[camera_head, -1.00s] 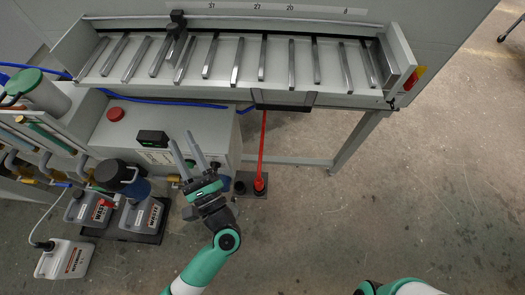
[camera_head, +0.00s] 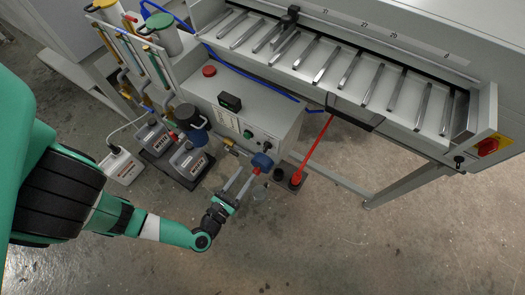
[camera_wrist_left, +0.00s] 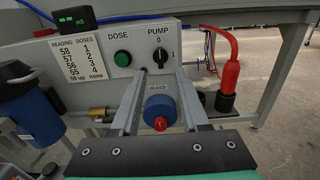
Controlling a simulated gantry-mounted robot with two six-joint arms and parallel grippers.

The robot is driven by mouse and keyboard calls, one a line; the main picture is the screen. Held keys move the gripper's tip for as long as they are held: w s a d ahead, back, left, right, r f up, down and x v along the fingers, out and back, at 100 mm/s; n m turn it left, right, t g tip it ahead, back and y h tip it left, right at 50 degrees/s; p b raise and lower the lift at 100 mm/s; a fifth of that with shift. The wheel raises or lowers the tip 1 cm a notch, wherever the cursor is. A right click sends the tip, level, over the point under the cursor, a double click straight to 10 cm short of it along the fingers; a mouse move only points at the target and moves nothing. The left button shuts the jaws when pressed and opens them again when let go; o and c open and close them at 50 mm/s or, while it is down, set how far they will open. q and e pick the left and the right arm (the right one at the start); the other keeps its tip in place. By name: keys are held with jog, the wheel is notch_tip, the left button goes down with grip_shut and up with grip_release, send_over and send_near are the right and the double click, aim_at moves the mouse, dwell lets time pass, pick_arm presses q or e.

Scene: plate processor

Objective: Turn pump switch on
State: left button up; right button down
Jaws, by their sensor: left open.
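The pump switch (camera_wrist_left: 157,55) is a black knob on the pale control box's front, under the label PUMP, with 0 above it and 1 to its right. In the wrist view it shows between and beyond my fingertips; its exact pointer direction is hard to read. In the head view the switch (camera_head: 267,146) is small, near the box's right end. My left gripper (camera_head: 243,174) is open and empty, its two fingers pointing up at the box front, below the switch. In the wrist view the left gripper's fingers (camera_wrist_left: 161,73) straddle the line to the knob. My right gripper is out of view.
A green DOSE button (camera_wrist_left: 122,58) sits left of the switch. A blue round part with a red tip (camera_wrist_left: 160,112) juts out below it. A red pipe (camera_wrist_left: 229,65) stands to the right. Floor at lower right is clear.

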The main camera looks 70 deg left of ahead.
aim_at(264, 149)
pick_arm(q)
jog(key=b+x, duration=0.2)
jog(key=x, duration=0.8)
jog(key=shift+a+b, duration=0.1)
jog(key=shift+b, duration=0.25)
jog(key=shift+w+a, duration=0.3)
jog(key=shift+w, duration=0.15)
jog(key=shift+c, duration=0.3)
grip_shut()
